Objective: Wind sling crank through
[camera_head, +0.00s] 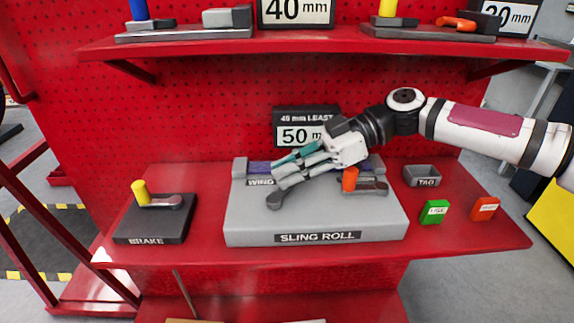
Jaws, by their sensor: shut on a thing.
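The grey sling roll unit (315,222) sits on the red bench, labelled SLING ROLL on its front. On its left part, by a partly covered label reading WIND, is the sling crank (274,201). Its dark grey round end shows below my gripper, and its handle is hidden between the fingers. My gripper (284,172) reaches in from the right, teal and grey fingers pointing left, shut on the crank. Purple sling material (259,167) shows behind the fingers. A second lever with an orange knob (349,179) stands to the right, just below my gripper's body.
A brake block (152,225) with a yellow knob stands at left. A grey TAG tray (422,176), a green block (434,212) and an orange block (484,209) sit at right. A sign (305,128) reading 50 mm is behind. A red shelf (320,46) overhangs the bench.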

